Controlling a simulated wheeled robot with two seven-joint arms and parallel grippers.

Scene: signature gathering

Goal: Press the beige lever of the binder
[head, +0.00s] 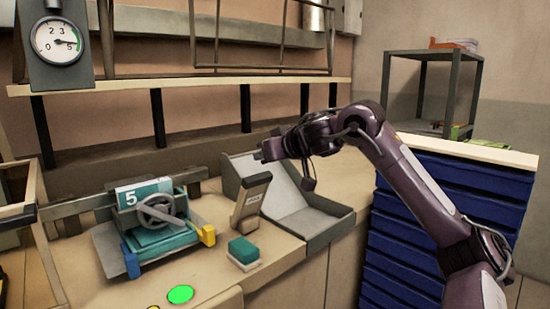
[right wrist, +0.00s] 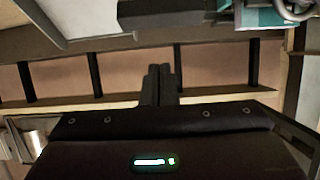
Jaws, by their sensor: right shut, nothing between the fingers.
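The beige lever (head: 253,197) stands tilted on the worktop, in front of an open grey tray (head: 318,224). My left gripper is not in view.
A teal device (head: 150,230) with a grey wheel and a "5" label stands left of the lever. A teal block (head: 243,250) sits in front of the lever. A green disc (head: 180,294) lies near the front edge. Blue drawers (head: 400,240) stand at right.

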